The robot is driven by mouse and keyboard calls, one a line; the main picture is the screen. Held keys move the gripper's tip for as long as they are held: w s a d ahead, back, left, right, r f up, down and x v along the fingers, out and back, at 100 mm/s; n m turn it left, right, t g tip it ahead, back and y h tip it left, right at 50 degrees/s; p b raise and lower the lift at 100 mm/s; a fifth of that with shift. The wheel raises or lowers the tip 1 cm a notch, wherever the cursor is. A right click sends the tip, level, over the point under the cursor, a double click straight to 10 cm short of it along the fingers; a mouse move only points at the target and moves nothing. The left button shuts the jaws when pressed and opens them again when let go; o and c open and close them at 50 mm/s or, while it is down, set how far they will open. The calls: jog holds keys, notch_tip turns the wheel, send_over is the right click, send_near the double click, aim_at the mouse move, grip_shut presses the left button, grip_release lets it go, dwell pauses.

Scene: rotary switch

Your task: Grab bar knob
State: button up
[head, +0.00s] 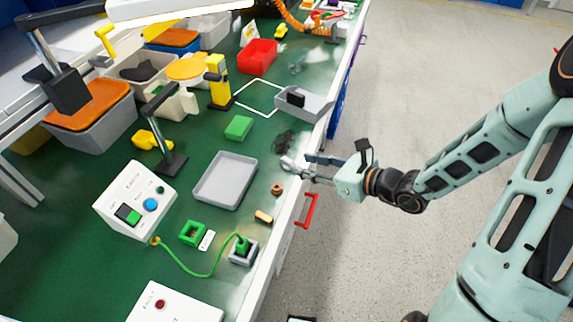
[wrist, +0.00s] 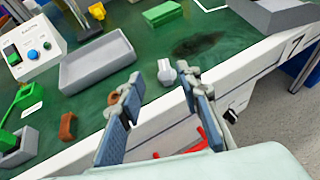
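The bar knob looks like a small white-grey knob (wrist: 166,72) on the green bench top near its front edge in the wrist view. In the head view a pale knob shape (head: 287,162) sits just past the fingertips, partly covered by them. My gripper (wrist: 160,88) is open and empty, with one blue-padded finger on each side of the line toward the knob. The knob lies just beyond the fingertips, and I cannot tell whether they touch it. In the head view my gripper (head: 308,169) reaches in over the bench's front edge.
A grey tray (head: 225,180) lies left of the knob, with a small brown ring (head: 277,189) near the edge. A grey angled bin (head: 304,104) stands beyond. A red handle (head: 306,211) sticks out from the bench front. A dark stain (wrist: 205,44) marks the bench behind the knob.

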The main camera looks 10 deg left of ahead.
aim_at(288, 161)
jog(key=x, duration=0.8)
jog(key=shift+w+d+f+b, duration=0.15)
jog(key=shift+d+f+b, duration=0.1)
jog(key=shift+b, duration=0.1)
grip_shut()
